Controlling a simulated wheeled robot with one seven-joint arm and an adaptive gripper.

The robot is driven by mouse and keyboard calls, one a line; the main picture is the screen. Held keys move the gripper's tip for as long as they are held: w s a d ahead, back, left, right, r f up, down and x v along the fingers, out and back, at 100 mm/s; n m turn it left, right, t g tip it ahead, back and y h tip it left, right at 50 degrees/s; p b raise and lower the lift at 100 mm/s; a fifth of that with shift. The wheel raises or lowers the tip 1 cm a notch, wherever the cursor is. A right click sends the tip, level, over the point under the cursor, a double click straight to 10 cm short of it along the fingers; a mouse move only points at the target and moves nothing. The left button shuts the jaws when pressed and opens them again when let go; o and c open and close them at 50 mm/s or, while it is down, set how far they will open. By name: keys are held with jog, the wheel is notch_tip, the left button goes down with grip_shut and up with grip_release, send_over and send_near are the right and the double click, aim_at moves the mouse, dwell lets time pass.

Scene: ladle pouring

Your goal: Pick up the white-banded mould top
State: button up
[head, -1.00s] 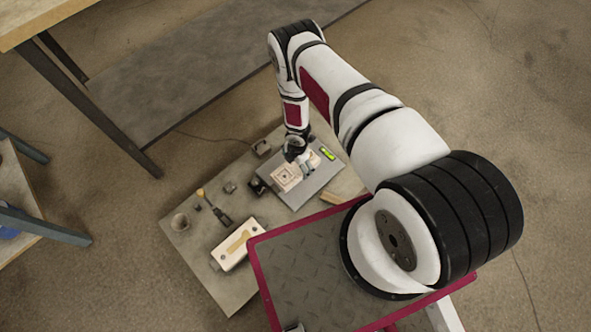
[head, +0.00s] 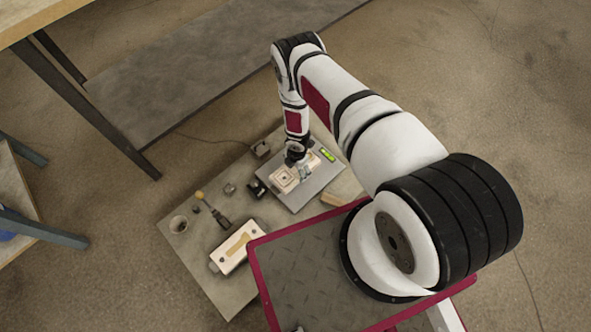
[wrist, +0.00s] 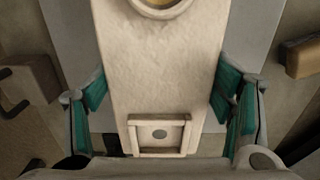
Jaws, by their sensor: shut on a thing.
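The mould top is a pale beige block (wrist: 160,75) between my fingers in the wrist view. It has a square raised frame with a grey dot at its near end and a round opening with yellow inside at the top edge of the picture. It also shows in the head view (head: 282,181) on a grey plate, partly hidden by my wrist. I cannot make out a white band. My gripper (wrist: 160,102) is shut on the block, with green pads at its left and right sides. In the head view my gripper (head: 303,171) points down over it.
A second pale mould part with a tan inlay (head: 236,247) lies at the front left of the low table (head: 215,280). A cup (head: 179,224), a dark-handled tool (head: 216,211) and a yellow-green level (head: 328,155) are nearby. A dark block (head: 256,188) stands close left of the mould.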

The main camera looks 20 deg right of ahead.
jog(key=shift+r+p, duration=0.65)
jog(key=shift+r, duration=0.8)
jog(key=shift+w+r, duration=0.1)
jog(key=shift+r, duration=0.45)
jog(key=s+a+p, duration=0.1)
jog(key=s+p, duration=0.1)
jog(key=s, duration=0.3)
jog(key=s+a+p, duration=0.1)
jog(key=s+p, duration=0.1)
jog(key=s, duration=0.3)
jog(key=s+a+r+p, duration=0.1)
jog(key=s, duration=0.5)
jog(key=shift+p, duration=0.4)
